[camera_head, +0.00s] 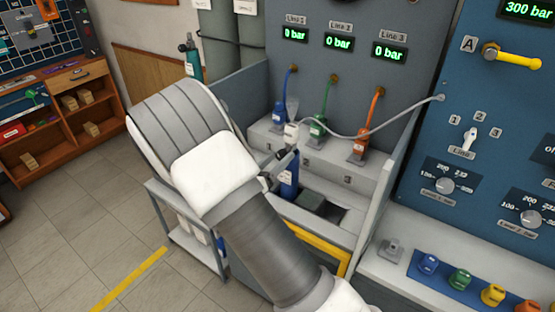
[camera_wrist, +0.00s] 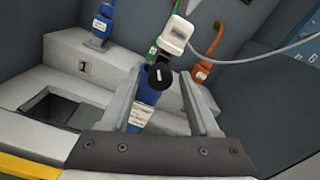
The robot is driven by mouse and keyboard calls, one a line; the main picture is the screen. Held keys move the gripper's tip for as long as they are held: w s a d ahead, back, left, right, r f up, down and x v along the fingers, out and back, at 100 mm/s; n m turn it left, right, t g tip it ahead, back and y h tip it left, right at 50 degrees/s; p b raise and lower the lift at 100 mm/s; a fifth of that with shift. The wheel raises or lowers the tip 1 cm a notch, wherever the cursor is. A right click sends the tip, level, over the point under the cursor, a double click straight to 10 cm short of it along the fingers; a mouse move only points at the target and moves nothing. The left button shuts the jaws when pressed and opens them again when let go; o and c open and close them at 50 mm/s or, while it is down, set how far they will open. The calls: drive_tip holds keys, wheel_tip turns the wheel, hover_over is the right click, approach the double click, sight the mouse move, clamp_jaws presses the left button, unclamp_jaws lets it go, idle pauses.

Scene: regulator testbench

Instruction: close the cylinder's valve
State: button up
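A blue cylinder (camera_head: 289,182) with a white label stands at the test bench, and its lower part is hidden. In the wrist view the blue cylinder (camera_wrist: 142,108) has a black round valve knob (camera_wrist: 161,76) near its top. A white fitting (camera_wrist: 179,36) with a grey hose sits above the knob; the head view shows this fitting (camera_head: 291,134) too. My gripper (camera_wrist: 160,80) is open, with one finger on each side of the cylinder's top and knob. Gaps show beside the knob. In the head view my arm hides most of the gripper.
Blue (camera_head: 279,115), green (camera_head: 317,131) and orange (camera_head: 358,147) regulators stand on the bench step behind, with hoses. A dark square opening (camera_head: 323,206) lies beside the cylinder. A blue control panel (camera_head: 475,95) stands at right. All three line displays read 0 bar.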

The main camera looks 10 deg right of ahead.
clamp_jaws()
drive_tip(key=m+b, duration=0.2)
drive_tip(key=m, duration=0.1)
drive_tip(key=shift+f, duration=0.15)
drive_tip(key=shift+m+b, duration=1.45)
drive_tip(key=shift+m, duration=0.55)
drive_tip(key=shift+o, duration=1.1)
unclamp_jaws()
